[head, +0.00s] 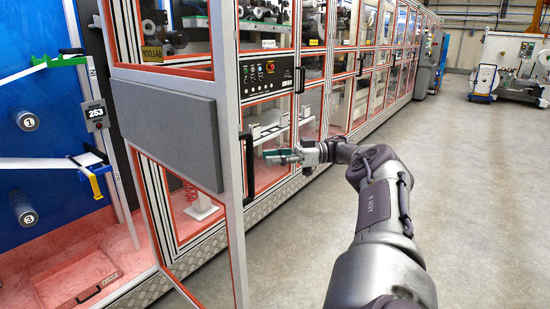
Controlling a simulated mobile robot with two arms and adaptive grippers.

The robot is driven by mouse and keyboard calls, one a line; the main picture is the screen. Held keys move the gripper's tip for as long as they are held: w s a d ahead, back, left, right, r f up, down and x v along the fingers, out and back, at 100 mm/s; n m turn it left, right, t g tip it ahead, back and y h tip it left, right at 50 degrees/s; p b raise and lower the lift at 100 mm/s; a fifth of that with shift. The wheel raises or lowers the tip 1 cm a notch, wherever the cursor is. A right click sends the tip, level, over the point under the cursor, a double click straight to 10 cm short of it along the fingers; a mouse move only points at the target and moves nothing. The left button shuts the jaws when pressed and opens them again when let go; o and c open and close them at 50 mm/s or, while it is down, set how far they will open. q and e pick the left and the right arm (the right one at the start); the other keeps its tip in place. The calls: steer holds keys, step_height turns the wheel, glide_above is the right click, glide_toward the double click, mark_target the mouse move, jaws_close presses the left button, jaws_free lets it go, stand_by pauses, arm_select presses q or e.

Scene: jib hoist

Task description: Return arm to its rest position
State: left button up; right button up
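My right arm (378,205) reaches forward from the bottom right of the head view, its forearm bent to the left. My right gripper (270,157) points left, just right of a black vertical handle (249,168) on the open cabinet door. A small gap seems to lie between the fingertips and the handle. The fingers are small and seen from the side, so whether they are open or shut is unclear. My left arm and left gripper are not in view.
The open framed door with a grey panel (168,122) stands left of my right gripper. A long row of glazed cabinets (330,90) runs behind it. A blue bay with rollers (26,121) is at the left. Open concrete floor (470,190) lies to the right.

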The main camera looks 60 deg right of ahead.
steer(key=shift+s+d, duration=0.15)
steer(key=shift+s, duration=0.1)
stand_by(0.6)
